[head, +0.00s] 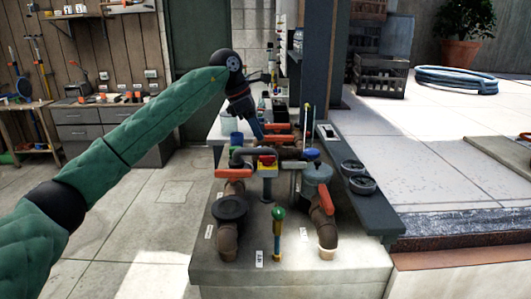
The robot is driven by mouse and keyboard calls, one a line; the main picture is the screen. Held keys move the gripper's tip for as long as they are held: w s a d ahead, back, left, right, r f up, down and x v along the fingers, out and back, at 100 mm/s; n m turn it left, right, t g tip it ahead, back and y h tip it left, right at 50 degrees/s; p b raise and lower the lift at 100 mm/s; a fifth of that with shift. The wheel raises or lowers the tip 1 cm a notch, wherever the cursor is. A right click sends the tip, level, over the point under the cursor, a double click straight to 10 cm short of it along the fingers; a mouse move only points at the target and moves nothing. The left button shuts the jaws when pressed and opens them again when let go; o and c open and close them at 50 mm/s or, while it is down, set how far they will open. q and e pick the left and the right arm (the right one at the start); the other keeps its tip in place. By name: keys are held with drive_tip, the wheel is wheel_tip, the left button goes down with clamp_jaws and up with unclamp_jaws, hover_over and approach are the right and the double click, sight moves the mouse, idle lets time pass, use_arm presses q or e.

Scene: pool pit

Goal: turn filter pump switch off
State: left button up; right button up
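My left arm comes in from the left, and its gripper (258,132) points down over the far part of the pump plinth (220,270), behind the pipework. Its fingers are small and dark, and I cannot tell whether they are open or shut. A red and yellow control (267,162) sits on a grey post in the middle of the pipes, nearer than the gripper. I cannot tell for sure that it is the filter pump switch, nor read its position. A small pale box (328,132) is on the dark ledge to the right. My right gripper is out of view.
Brown pipes with orange handles (326,198) crowd the plinth. A green-topped brass rod (278,232) stands in front. Two round dark dishes (362,185) sit on the right ledge. A dark post (325,60) rises behind. The paved floor at left is clear.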

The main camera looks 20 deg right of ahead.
sight(267, 156)
use_arm(q)
drive_tip(key=shift+m, duration=0.3)
drive_tip(key=x, duration=0.2)
drive_tip(key=p+x, duration=0.1)
drive_tip(key=x, duration=0.3)
drive_tip(key=shift+s+a+f, duration=0.25)
drive_tip(key=shift+s, duration=0.05)
drive_tip(key=shift+d+f, duration=0.25)
drive_tip(key=shift+f, duration=0.45)
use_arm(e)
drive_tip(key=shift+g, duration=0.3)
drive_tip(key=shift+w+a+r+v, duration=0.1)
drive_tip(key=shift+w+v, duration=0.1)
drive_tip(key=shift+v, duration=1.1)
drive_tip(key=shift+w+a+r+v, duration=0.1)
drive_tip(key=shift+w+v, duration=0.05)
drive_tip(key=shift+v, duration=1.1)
use_arm(q)
drive_tip(key=shift+c, duration=0.5)
drive_tip(key=shift+s, duration=0.1)
clamp_jaws()
